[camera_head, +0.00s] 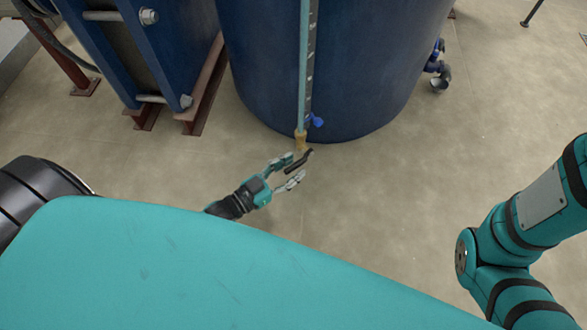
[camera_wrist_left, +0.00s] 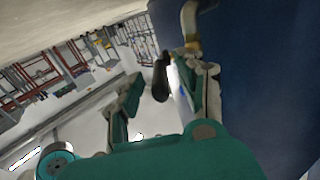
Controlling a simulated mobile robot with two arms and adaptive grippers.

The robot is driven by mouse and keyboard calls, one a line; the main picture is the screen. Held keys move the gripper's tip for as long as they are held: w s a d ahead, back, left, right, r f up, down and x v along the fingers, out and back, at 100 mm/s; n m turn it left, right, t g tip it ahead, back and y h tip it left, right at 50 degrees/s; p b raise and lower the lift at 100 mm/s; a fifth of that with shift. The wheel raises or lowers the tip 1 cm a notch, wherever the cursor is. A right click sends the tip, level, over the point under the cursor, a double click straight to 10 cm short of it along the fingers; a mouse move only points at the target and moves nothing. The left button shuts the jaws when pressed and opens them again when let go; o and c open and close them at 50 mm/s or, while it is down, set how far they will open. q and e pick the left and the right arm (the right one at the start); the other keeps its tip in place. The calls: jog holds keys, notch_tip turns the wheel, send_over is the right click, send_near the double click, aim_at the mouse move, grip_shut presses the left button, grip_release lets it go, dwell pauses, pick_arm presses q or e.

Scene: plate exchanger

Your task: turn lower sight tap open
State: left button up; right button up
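The lower sight tap has a brass body (camera_head: 301,139) at the foot of the sight tube, at the front of the blue tank. Its dark lever (camera_head: 299,161) slants down and left from the brass body. My left gripper (camera_head: 297,168) is open around the lever, with one finger on each side. In the left wrist view the black lever (camera_wrist_left: 160,78) hangs between the two spread fingers, with a visible gap to the left finger. I cannot tell whether the right finger touches the lever. My right gripper is out of view.
The blue tank (camera_head: 350,70) stands behind the tap, with the scaled sight tube (camera_head: 304,60) up its front. A small blue handle (camera_head: 317,121) is beside the tap. The blue plate exchanger frame (camera_head: 150,50) stands to the left. Bare floor (camera_head: 400,190) lies right.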

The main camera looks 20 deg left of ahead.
pick_arm(q)
jog(key=shift+w+d, duration=0.25)
jog(key=shift+w, duration=0.2)
grip_shut()
